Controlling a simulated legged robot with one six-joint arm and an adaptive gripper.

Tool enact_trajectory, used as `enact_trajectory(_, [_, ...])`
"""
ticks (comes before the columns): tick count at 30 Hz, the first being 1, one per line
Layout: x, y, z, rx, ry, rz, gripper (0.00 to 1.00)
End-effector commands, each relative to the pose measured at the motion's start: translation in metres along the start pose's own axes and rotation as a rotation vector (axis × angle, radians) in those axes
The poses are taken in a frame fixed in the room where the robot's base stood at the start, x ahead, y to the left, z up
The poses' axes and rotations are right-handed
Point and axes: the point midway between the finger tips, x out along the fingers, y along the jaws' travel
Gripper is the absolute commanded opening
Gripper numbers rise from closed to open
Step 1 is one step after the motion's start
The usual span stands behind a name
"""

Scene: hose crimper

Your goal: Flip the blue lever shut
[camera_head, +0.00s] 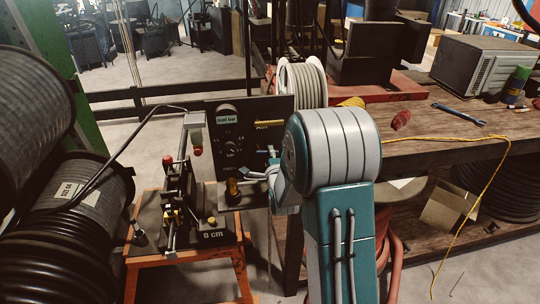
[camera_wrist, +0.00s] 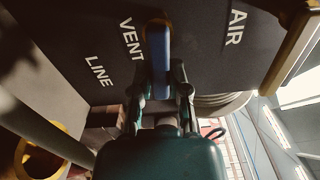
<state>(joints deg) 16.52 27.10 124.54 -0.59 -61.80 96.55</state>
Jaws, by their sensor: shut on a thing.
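The blue lever (camera_wrist: 157,45) shows in the wrist view on a dark panel (camera_wrist: 215,60) lettered VENT, AIR and LINE. It lies between the fingers of my gripper (camera_wrist: 160,84), which is shut on it. In the head view the black control panel (camera_head: 238,109) stands upright left of my arm, with a gauge, a dial and a yellow handle. My gripper (camera_head: 254,176) is at the panel's lower front, partly hidden by my arm. The blue lever cannot be made out there.
A crimper on a black base (camera_head: 203,236) sits on an orange stand (camera_head: 190,258), left of my gripper. Large hose reels (camera_head: 85,195) fill the left side. A wooden workbench (camera_head: 440,125) on the right carries a wrench (camera_head: 458,114) and a grey box (camera_head: 470,65).

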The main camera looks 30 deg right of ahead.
Motion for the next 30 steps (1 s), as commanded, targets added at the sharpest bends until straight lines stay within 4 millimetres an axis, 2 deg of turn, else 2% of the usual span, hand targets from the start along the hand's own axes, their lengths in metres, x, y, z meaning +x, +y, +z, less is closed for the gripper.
enact_trajectory(6, [-0.0005, -0.0020, -0.0008, -0.115, 0.002, 0.007, 0.00])
enact_trajectory(15, [-0.0006, -0.0018, -0.0010, -0.127, 0.002, 0.009, 0.00])
enact_trajectory(16, [-0.0006, -0.0018, -0.0010, -0.126, 0.002, 0.009, 0.26])
enact_trajectory(17, [-0.0006, -0.0017, -0.0010, -0.126, 0.002, 0.009, 0.40])
enact_trajectory(18, [-0.0006, -0.0017, -0.0009, -0.126, 0.002, 0.009, 0.57])
enact_trajectory(30, [-0.0020, -0.0037, -0.0003, -0.125, 0.001, 0.004, 0.57])
